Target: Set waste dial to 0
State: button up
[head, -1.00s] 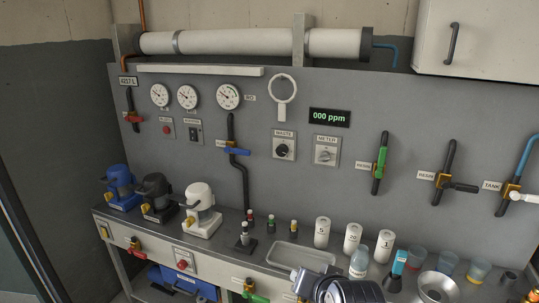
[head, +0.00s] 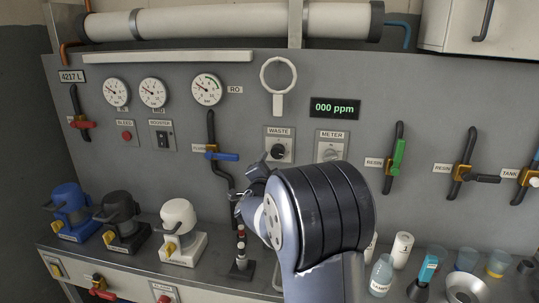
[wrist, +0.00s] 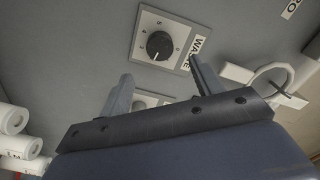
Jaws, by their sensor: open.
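The waste dial (head: 279,152) is a black round knob on a pale square plate under a WASTE label, on the grey panel. In the wrist view the dial (wrist: 160,45) appears turned sideways, with small marks around it; its exact setting is too small to read. My gripper (head: 260,172) is in front of the panel, below and left of the dial in the head view. In the wrist view my gripper (wrist: 163,85) has its two fingers spread, with nothing between them. The dial lies beyond the fingertips, apart from them.
The meter switch (head: 330,150) is right of the waste dial. A white ring holder (head: 279,78) hangs above it, and a blue-handled valve (head: 220,155) is to its left. Pumps (head: 180,225), bottles and cups stand on the bench below. The display (head: 335,107) reads 000 ppm.

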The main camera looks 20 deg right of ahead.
aim_at(277, 154)
jog(key=p+x, duration=0.2)
jog(key=x, duration=0.7)
jog(key=shift+w+d, duration=0.15)
jog(key=shift+w, duration=0.05)
jog(key=c, duration=1)
jog(key=shift+o, duration=0.2)
